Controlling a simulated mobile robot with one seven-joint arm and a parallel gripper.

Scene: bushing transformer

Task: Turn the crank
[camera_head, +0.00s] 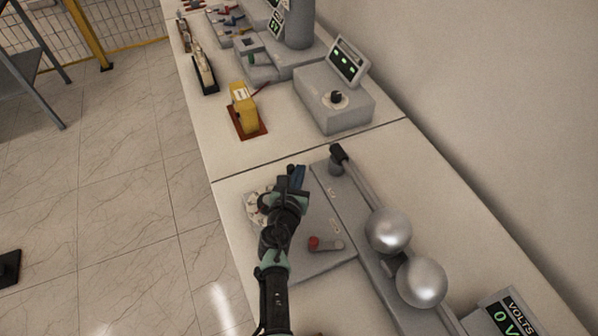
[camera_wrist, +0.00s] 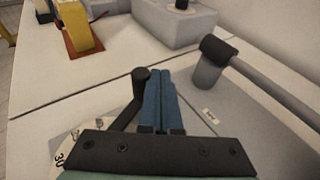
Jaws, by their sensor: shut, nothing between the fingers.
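A black crank (camera_wrist: 134,100) with a rounded knob at its upper end shows in the wrist view, to the left of my fingers. It rises over a pale dial with numbers (camera_wrist: 68,155). In the head view the crank is hidden behind my arm, and part of the dial (camera_head: 254,203) shows to the left. My gripper (camera_head: 297,172) is over the grey panel; its blue fingers (camera_wrist: 154,76) are shut together and empty. The fingers are right beside the crank knob; I cannot tell whether they touch it.
A red-knobbed lever (camera_head: 315,243) is on the same panel. To the right, a black-capped post (camera_head: 338,160) carries a rod leading to two metal spheres (camera_head: 388,231). A grey control box (camera_head: 335,105) and yellow device (camera_head: 243,105) stand farther back. The bench between is clear.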

